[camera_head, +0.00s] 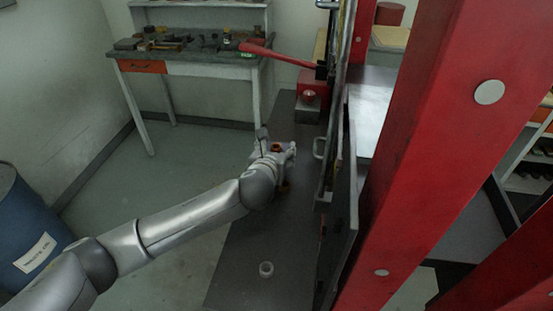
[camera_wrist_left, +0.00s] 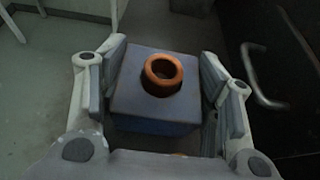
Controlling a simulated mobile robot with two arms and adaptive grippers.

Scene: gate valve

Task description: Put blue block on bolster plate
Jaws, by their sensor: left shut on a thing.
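My left gripper (camera_head: 278,150) is shut on a blue block (camera_wrist_left: 135,118), with one finger on each side of it in the left wrist view. The block is a blue-grey box with an orange ring (camera_wrist_left: 176,71) on its top. In the head view the gripper hides nearly all of the block; it is over the dark floor plate, beside the press. A flat light-grey surface (camera_head: 369,112) between the press's uprights looks like the bolster plate, to the right of and beyond the gripper. The red column hides part of it. My right gripper is not in view.
A large red press column (camera_head: 440,130) fills the right side. A dark panel (camera_head: 343,225) and a metal handle (camera_wrist_left: 262,82) stand close to the gripper's right. A workbench (camera_head: 190,62) with tools is at the back, a blue barrel (camera_head: 25,225) at left.

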